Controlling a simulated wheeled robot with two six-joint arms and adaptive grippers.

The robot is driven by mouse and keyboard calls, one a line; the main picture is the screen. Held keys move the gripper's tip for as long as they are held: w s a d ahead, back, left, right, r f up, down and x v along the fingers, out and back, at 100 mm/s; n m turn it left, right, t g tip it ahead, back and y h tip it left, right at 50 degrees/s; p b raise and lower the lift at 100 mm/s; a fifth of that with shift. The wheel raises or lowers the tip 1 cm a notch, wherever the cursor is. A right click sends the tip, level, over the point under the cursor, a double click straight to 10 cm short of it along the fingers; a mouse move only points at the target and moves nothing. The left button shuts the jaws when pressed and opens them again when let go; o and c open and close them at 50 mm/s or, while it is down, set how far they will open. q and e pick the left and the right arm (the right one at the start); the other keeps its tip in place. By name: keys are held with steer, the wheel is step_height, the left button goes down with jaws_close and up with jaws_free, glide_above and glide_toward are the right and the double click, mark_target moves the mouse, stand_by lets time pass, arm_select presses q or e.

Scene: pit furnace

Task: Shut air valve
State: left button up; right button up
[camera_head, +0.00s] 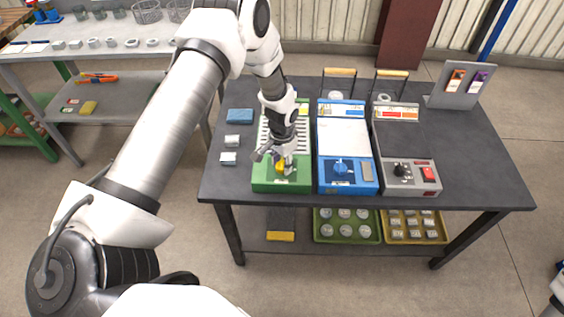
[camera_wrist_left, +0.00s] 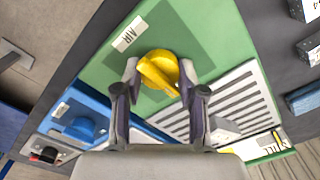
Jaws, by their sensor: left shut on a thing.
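The air valve is a round yellow knob (camera_wrist_left: 158,71) with a raised bar handle, on the green panel labelled AIR (camera_wrist_left: 100,62). In the head view the green panel (camera_head: 264,182) is the leftmost of three units on the dark table, and the yellow knob is partly hidden by my gripper. My left gripper (camera_wrist_left: 160,92) has its two fingers on either side of the knob's handle and is shut on it. In the head view the left gripper (camera_head: 279,160) comes down from above onto the front of the green panel.
A blue unit (camera_head: 366,188) with a blue knob stands just right of the green one. A grey unit (camera_head: 423,172) with a black knob and red switch is beyond it. Small metal blocks and a blue block (camera_head: 240,115) lie left of the panel.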

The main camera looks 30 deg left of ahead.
mark_target(282, 163)
arm_select(q)
steer(key=shift+s+f, duration=0.15)
steer(key=shift+s, duration=0.1)
steer(key=o, duration=1.1)
steer(key=shift+w, duration=0.1)
steer(key=shift+o, duration=0.2)
steer(key=shift+w+r, duration=0.1)
steer(key=shift+r, duration=0.1)
steer(key=shift+r, duration=0.35)
step_height(282, 163, up, 11)
